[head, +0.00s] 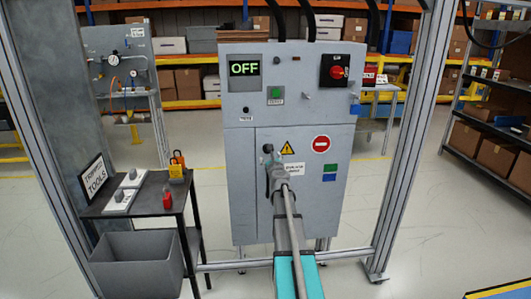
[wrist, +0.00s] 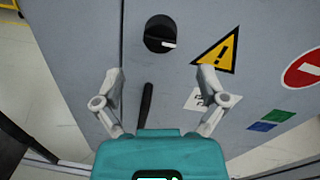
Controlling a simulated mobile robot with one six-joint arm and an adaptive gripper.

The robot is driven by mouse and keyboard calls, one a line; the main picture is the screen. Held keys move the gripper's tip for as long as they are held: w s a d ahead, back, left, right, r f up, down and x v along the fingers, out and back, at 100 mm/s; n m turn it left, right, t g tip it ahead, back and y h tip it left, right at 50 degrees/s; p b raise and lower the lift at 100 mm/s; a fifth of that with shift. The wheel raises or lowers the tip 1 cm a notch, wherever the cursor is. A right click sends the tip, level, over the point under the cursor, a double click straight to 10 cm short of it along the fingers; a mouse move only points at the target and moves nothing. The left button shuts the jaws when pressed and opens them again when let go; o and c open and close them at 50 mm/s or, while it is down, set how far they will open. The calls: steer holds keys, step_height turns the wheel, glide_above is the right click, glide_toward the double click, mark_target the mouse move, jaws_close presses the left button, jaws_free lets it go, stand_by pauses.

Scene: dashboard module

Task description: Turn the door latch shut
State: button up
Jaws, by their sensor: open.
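The door latch (wrist: 159,33) is a round black knob with a pale pointer, on the grey cabinet door (wrist: 230,110) near its left seam. In the wrist view the pointer lies roughly sideways, toward the right. The latch also shows in the head view (head: 267,148), small and just above my gripper (head: 277,170). In the wrist view my gripper (wrist: 160,76) is open and empty. Its fingertips are below the latch, one to each side, and the latch is not between them. A black upright door handle (wrist: 147,102) shows between the fingers, below the latch.
The cabinet (head: 290,95) has an OFF display (head: 245,68), a green button (head: 275,92) and a red rotary switch (head: 337,71). A small table (head: 145,200) with padlocks and a grey bin (head: 138,262) stand at left. Metal frame posts (head: 410,150) flank the cabinet.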

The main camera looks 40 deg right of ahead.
steer(key=x, duration=0.6)
steer(key=shift+w+d, duration=0.15)
steer(key=shift+w, duration=0.2)
